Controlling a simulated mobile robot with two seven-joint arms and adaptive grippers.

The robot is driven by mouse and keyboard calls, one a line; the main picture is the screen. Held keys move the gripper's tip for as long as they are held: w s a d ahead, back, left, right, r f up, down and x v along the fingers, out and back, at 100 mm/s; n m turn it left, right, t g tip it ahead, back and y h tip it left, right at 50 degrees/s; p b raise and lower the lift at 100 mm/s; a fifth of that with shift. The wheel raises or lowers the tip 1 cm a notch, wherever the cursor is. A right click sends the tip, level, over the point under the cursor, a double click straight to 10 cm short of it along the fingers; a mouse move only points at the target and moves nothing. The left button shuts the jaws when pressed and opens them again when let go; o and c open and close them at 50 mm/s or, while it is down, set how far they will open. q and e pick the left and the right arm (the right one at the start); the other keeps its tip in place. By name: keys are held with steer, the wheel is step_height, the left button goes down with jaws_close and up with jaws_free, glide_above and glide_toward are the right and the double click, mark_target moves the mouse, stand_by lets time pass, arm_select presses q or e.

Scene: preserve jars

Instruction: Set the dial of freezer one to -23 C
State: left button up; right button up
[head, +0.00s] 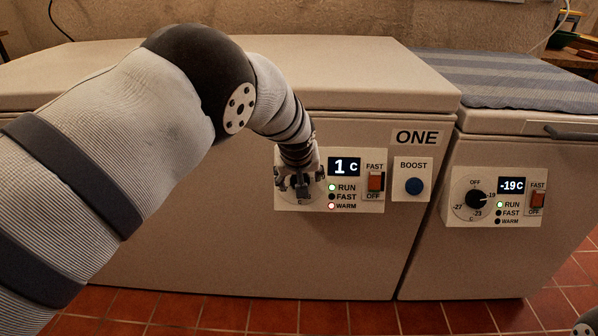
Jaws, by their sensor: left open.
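Freezer one (250,240) is the large cream chest freezer with the label ONE (416,138). Its control panel (376,207) has a display (345,167) reading 1 C. The green RUN lamp (332,187) and the red WARM lamp (331,206) are lit; the FAST lamp is dark. My left gripper (302,190) is open at the panel's dial, with its fingers in front of it. It hides the knob and most of the scale, so I cannot tell the dial's setting or whether the fingers touch the knob.

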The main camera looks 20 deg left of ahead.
arm_select(q)
steer(key=v, duration=1.1)
